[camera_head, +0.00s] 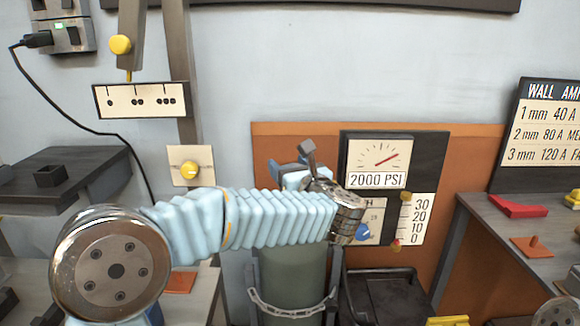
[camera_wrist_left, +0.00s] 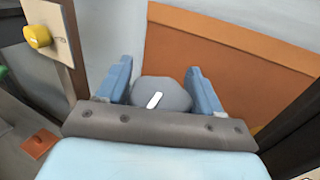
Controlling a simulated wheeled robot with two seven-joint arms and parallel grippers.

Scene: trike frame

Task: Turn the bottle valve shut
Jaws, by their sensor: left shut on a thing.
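The green gas bottle (camera_head: 292,280) stands upright against the orange panel, with a chain around it. Its valve is a grey rounded knob with a white mark (camera_wrist_left: 165,90) in the left wrist view. My left gripper (camera_wrist_left: 162,88) is at the bottle's top, its two blue fingers on either side of the knob and shut on it. In the head view this gripper (camera_head: 290,172) is partly hidden behind my wrist, and the knob is hard to make out there. The white mark slants slightly. My right gripper is not in view.
A gauge panel (camera_head: 376,160) reading 2000 PSI is just right of my gripper, with a blue knob (camera_head: 362,233) below it. A yellow knob (camera_head: 189,170) is on the left post. Side benches hold a red piece (camera_head: 518,207) and other parts.

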